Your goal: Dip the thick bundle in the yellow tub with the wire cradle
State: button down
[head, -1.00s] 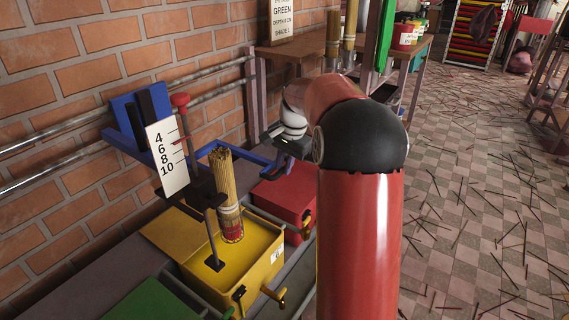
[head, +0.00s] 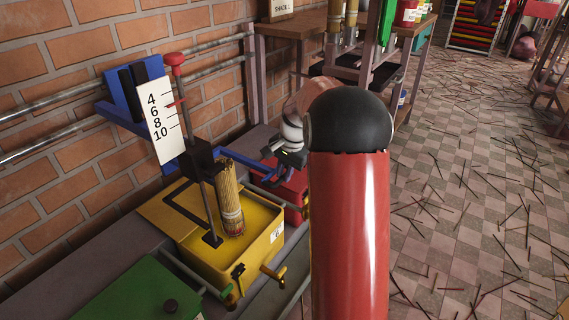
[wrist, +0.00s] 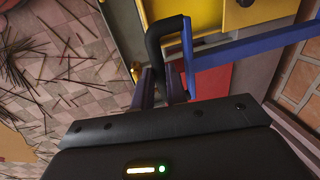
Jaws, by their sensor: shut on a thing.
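The thick bundle (head: 229,195) of tan sticks stands nearly upright in the yellow tub (head: 264,249). Its lower end is in the yellow liquid, so its bottom is hidden. The blue wire cradle (head: 252,171) reaches from the bundle's top to my gripper (head: 285,158). In the wrist view my gripper (wrist: 168,88) is shut on the cradle's black grip (wrist: 160,38), beside its blue bar (wrist: 245,48). The bundle itself is not clearly visible in the wrist view. A rod (head: 206,205) with a red knob stands beside the bundle, by a white scale board (head: 164,120).
A red tub (head: 292,190) stands behind the yellow one and a green tub (head: 140,292) in front. A brick wall (head: 80,60) and pipes run along the left. A table (head: 290,26) stands at the back. The floor at right is strewn with sticks.

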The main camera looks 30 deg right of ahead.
jog(key=shift+f+b, duration=0.5)
jog(key=shift+f, duration=1.4)
jog(key=shift+s+f, duration=0.1)
jog(key=c, duration=1.5)
grip_release()
jog(key=shift+o, duration=0.5)
notch_tip(320, 180, up, 8)
jog(key=s+p, duration=0.1)
jog(key=shift+d+f+p, duration=0.15)
jog(key=shift+d+p, duration=0.2)
jog(key=shift+d, duration=0.05)
jog(key=shift+s, duration=0.1)
